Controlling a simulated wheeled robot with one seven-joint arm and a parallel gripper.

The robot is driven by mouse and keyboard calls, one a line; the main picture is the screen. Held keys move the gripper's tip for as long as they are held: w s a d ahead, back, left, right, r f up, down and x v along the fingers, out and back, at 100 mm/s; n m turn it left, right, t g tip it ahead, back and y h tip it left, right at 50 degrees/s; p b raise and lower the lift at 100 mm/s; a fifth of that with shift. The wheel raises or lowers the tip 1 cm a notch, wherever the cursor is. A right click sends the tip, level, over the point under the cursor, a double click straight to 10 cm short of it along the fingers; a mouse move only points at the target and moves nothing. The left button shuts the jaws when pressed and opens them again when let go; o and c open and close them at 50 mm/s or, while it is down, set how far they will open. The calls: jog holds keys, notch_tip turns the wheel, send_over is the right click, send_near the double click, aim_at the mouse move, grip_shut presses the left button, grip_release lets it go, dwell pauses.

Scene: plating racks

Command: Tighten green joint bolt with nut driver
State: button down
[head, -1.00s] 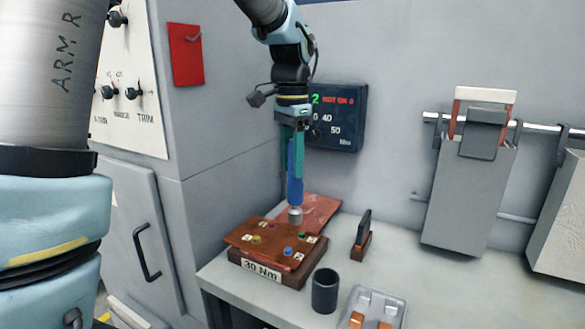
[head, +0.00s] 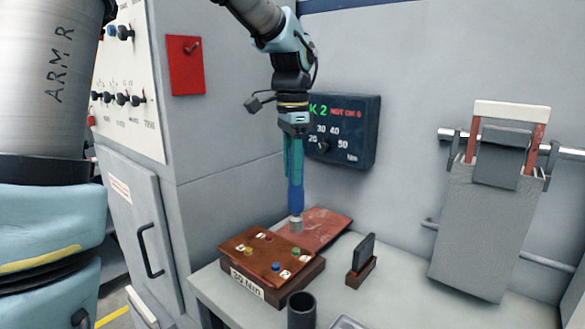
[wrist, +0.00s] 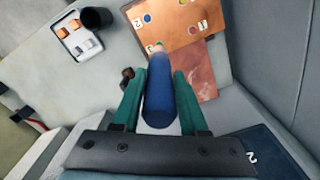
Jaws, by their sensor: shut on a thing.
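My gripper (head: 294,172) is shut on the nut driver (head: 296,199), which has a blue handle and a grey socket. It holds the driver upright, socket down. The green joint bolt (head: 297,252) is at the right side of the brown bolt board (head: 250,264). In the head view the socket appears behind and above the green bolt, apart from it.
Red (head: 268,236), yellow (head: 248,251) and blue (head: 276,266) bolts share the board. A reddish plate (head: 325,226) lies behind it. A dark cup (head: 301,312) and a small upright holder (head: 362,262) stand nearby. A display (head: 344,130) is on the wall behind.

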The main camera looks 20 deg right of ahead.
jog(key=shift+r, duration=0.1)
jog(key=shift+f+b, duration=1.45)
jog(key=shift+f, duration=1.7)
jog(key=shift+f+p, duration=0.3)
jog(key=shift+p, duration=0.45)
dwell(0.8)
jog(key=shift+p, duration=0.3)
dwell(0.6)
notch_tip(320, 180, up, 6)
jog(key=p, duration=0.5)
jog(key=shift+r+p, duration=0.15)
jog(key=shift+p, duration=0.15)
dwell(0.4)
